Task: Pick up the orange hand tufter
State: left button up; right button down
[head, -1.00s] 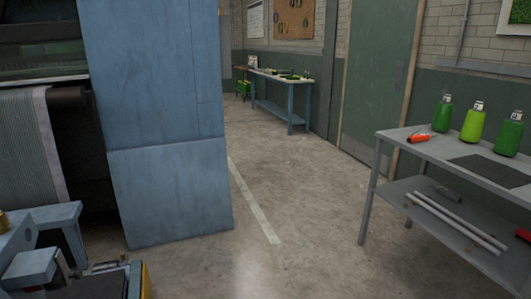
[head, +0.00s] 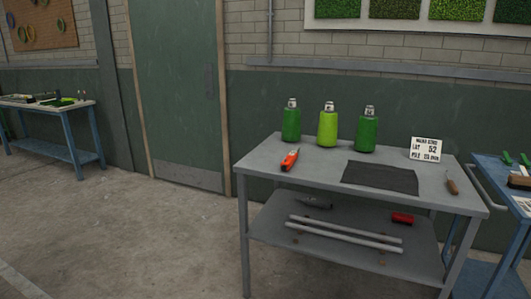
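The orange hand tufter (head: 290,159) lies on the top of a grey metal table (head: 268,155), near its left end. It has an orange-red body with a dark part at its lower end. It lies in front of the leftmost green bottle-shaped cone (head: 291,124), apart from it. Neither of my grippers shows in the head view.
The table top also holds a lime cone (head: 327,128), another green cone (head: 367,133), a dark mat (head: 380,178), a sign (head: 425,149) and a wooden-handled tool (head: 452,183). Rods (head: 345,230) lie on the lower shelf. A blue cart (head: 490,170) stands right. Floor (head: 150,240) at left is clear.

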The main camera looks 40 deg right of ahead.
aim_at(292, 157)
jog(key=z, duration=0.9)
jog(key=i, duration=1.45)
jog(key=z, duration=1.25)
